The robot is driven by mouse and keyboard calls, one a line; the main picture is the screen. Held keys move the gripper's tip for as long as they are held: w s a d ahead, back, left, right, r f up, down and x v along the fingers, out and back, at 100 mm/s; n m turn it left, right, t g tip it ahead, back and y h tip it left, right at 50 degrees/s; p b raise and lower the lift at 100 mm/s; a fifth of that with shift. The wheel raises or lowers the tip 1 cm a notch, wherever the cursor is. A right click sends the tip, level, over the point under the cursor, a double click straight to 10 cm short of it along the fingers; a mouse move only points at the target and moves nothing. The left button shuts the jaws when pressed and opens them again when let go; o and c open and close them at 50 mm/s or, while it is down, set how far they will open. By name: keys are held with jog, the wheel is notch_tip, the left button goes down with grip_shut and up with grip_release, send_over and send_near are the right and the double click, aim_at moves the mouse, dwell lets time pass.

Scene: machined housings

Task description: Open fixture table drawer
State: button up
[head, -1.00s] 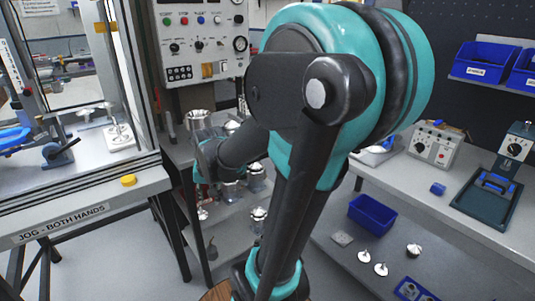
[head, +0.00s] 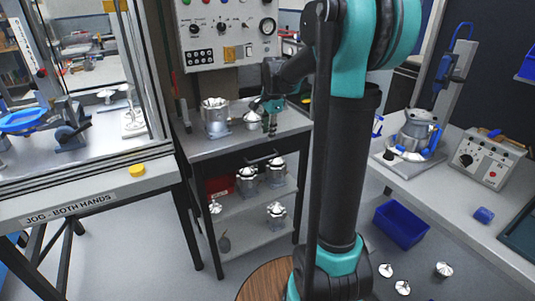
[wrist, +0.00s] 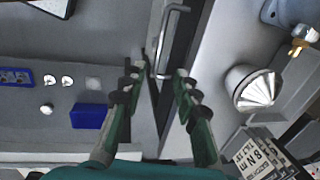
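The fixture table (head: 194,143) is a grey table with a bar handle (head: 262,157) on its front edge; the drawer front around it looks closed. In the wrist view the metal handle (wrist: 171,42) runs lengthwise ahead of my fingers, on a dark front beside the pale tabletop. My gripper (wrist: 161,72) has its two green fingers apart, one on each side of the line of the handle's near end. I see no clear contact with the handle.
A lidded metal housing (head: 215,118) and a cone-topped part (head: 252,120) stand on the tabletop near my gripper. More housings (head: 247,180) sit on the shelf below. The floor before the table is clear.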

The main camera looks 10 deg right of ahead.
aim_at(265, 158)
jog(key=f, duration=0.4)
jog(key=w+f, duration=0.1)
jog(key=f, duration=0.2)
jog(key=w+a+f, duration=0.1)
jog(key=f, duration=0.3)
jog(key=shift+f, duration=0.35)
jog(key=shift+c, duration=0.5)
grip_shut()
